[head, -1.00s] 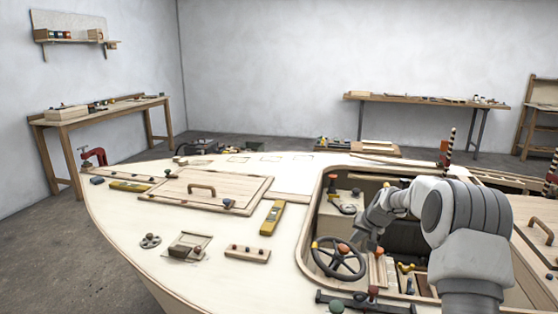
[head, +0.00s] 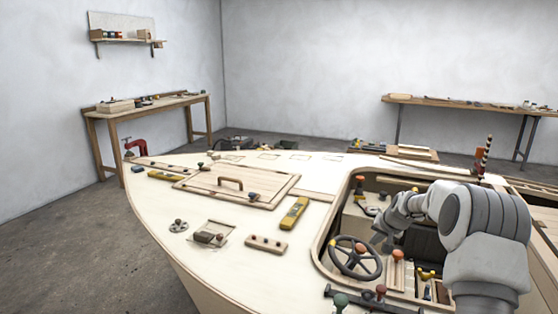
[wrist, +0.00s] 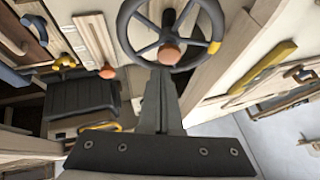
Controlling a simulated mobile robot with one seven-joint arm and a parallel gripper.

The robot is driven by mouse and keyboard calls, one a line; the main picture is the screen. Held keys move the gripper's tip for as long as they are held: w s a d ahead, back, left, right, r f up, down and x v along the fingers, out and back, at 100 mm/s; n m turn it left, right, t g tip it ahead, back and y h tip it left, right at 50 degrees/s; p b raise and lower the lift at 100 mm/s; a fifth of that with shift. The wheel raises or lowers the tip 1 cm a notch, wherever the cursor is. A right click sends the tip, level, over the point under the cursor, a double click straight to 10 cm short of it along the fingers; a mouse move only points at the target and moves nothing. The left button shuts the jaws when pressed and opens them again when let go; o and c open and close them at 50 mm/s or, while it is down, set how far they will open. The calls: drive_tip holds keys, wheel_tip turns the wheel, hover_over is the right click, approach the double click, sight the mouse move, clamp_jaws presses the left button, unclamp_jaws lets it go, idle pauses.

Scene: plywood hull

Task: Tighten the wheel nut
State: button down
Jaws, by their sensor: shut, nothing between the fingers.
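The steering wheel (head: 335,270) is dark, with a yellow mark on its rim, and sits in the open cockpit of the plywood hull. An orange-red nut (head: 360,248) is at its hub. The wheel (wrist: 129,30) and nut (wrist: 168,55) also show at the top of the wrist view. My gripper (head: 383,243) is close to the right side of the wheel. In the wrist view my gripper (wrist: 166,80) is shut and empty, its fingertips in line with the nut and just below it in the picture. I cannot tell whether they touch it.
The cockpit coaming (head: 322,240) surrounds the wheel. A red-topped block (head: 397,268) stands right of it. A yellow level (head: 294,213) and a hatch with a handle (head: 230,183) are on the deck. A clamp bar with knobs (head: 362,302) lies at the near edge.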

sight(359, 250)
wheel_tip(359, 250, down, 6)
drive_tip(key=a+b, duration=0.2)
drive_tip(key=b, duration=0.1)
drive_tip(key=shift+w+f, duration=0.2)
drive_tip(key=shift+w, duration=0.2)
drive_tip(key=shift+w, duration=0.3)
idle(0.5)
drive_tip(key=shift+w+a+r, duration=0.1)
drive_tip(key=shift+a+r, duration=0.1)
drive_tip(key=shift+a, duration=0.1)
drive_tip(key=shift+w+a+r+b, duration=0.15)
drive_tip(key=shift+a+b, duration=0.15)
drive_tip(key=shift+a, duration=0.15)
drive_tip(key=shift+w+a, duration=0.1)
drive_tip(key=shift+a, duration=0.1)
drive_tip(key=shift+w+a+r, duration=0.15)
drive_tip(key=shift+w, duration=0.05)
idle(0.3)
